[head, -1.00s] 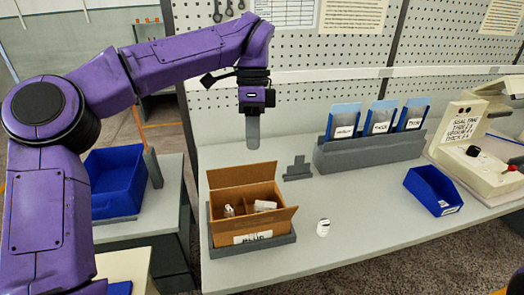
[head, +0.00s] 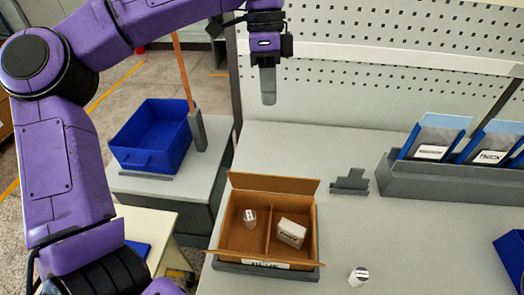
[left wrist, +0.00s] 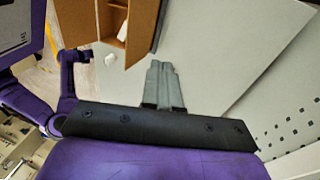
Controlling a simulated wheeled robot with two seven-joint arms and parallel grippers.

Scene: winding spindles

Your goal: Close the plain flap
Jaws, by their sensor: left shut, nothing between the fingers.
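An open cardboard box (head: 268,225) with two compartments sits on the bench in the head view. Its plain back flap (head: 272,183) stands up, leaning slightly back. Its labelled front flap (head: 264,264) is folded outward. A small clear-and-white item (head: 249,217) lies in the left compartment and a white labelled carton (head: 291,232) in the right one. My left gripper (head: 268,92) is shut and empty, pointing down, above and behind the back flap, apart from it. Its fingers also show in the left wrist view (left wrist: 163,88). A purple arm, seemingly mine, shows there; its gripper state is unclear.
The box rests in a grey tray (head: 265,275). A small white bottle (head: 358,275) stands right of it. A grey stepped block (head: 350,182) lies behind right. A grey rack (head: 430,182) holds blue packets. A blue bin (head: 152,135) sits on the left side table.

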